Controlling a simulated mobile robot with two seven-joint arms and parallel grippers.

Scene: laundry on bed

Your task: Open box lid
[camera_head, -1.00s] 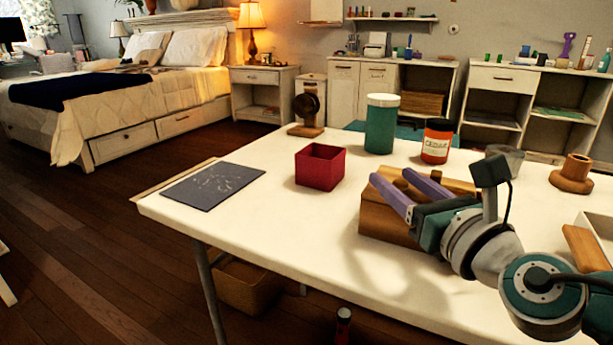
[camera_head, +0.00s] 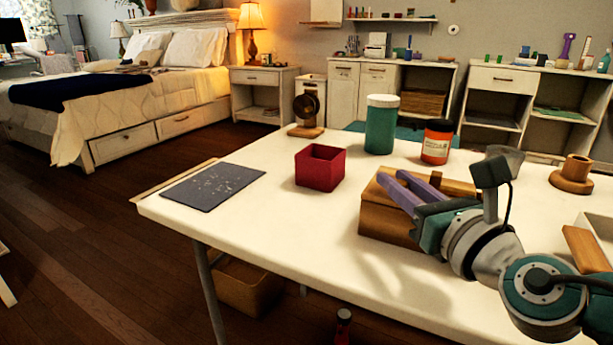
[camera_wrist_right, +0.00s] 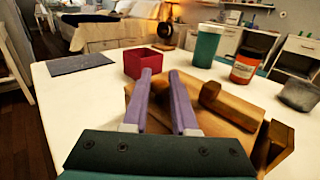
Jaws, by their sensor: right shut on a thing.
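The wooden box (camera_head: 387,222) sits on the white table, with its flat lid on top and apparently closed. It also shows in the wrist view (camera_wrist_right: 240,122). A raised wooden bar (camera_wrist_right: 228,103) lies on the lid, to the right of my fingers in that view. My right gripper (camera_head: 390,176) reaches over the box from the right. My left gripper is not in view.
A red open box (camera_head: 320,168) stands left of the wooden box. A green jar (camera_head: 381,125), an orange jar (camera_head: 436,143) and a grey cup (camera_head: 505,158) stand behind. A dark mat (camera_head: 212,187) lies at the left. The table's front middle is clear.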

